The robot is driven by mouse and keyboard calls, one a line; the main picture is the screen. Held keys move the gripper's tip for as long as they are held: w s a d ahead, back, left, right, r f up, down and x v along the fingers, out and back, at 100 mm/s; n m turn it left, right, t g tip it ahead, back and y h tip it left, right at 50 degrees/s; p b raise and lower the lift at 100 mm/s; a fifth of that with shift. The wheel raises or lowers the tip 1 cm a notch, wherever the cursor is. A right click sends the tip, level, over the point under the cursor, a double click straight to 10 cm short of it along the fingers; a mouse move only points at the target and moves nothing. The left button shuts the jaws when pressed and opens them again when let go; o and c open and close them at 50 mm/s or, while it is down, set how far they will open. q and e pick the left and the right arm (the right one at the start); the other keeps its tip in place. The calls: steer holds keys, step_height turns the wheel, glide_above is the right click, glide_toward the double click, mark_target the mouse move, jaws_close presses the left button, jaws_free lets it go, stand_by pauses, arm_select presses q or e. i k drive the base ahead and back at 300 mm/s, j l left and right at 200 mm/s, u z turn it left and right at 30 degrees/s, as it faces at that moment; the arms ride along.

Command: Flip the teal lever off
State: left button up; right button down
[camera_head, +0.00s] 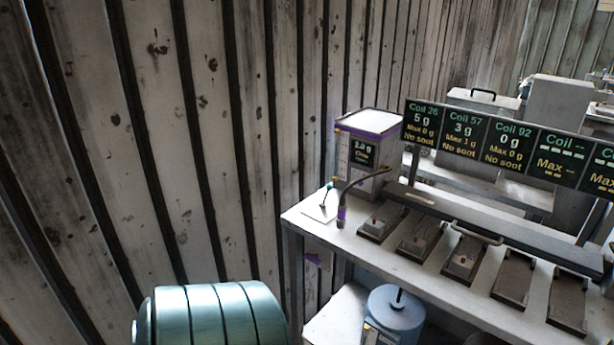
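A small thin lever (325,199) stands tilted on a white plate (318,214) at the left end of the table. Its tip looks teal, but it is too small to be sure of its colour or its switch position. A dark curved stalk with a purple band (341,214) stands just to its right. Neither of my grippers is in view.
A white and purple box with a small display (362,153) stands behind the lever. Several dark pedal-like units (465,258) line the table (400,265) under a row of coil displays (465,135). A teal-green ribbed drum (215,315) and a blue-grey canister (396,312) stand in front.

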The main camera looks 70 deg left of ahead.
mark_target(329, 187)
steer(key=u, duration=1.95)
